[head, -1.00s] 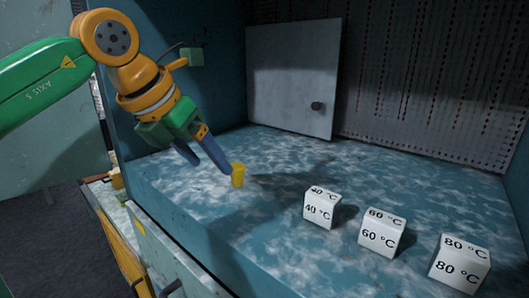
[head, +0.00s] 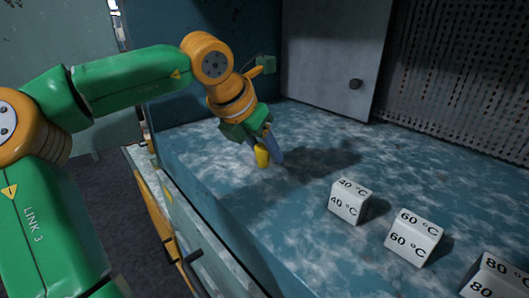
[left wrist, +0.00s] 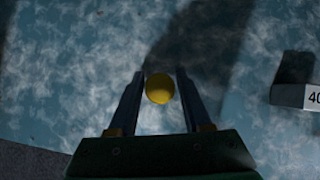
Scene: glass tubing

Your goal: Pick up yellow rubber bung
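The yellow rubber bung (head: 262,157) is a small yellow cylinder on the blue mottled bench top, in the middle of the head view. My left gripper (head: 264,152) points down over it, one blue-grey finger on each side. In the left wrist view the bung (left wrist: 160,89) shows as a round yellow top between the fingertips of the left gripper (left wrist: 160,78). A narrow gap shows on each side of it, so the gripper is open around it. The bung's lower end against the bench is hard to make out. My right gripper is out of view.
White cubes marked 40 °C (head: 349,203), 60 °C (head: 413,239) and 80 °C (head: 493,279) stand in a row to the right. The bench (head: 200,165) is clear around the bung. A grey door panel (head: 330,60) and a perforated wall (head: 470,70) stand behind.

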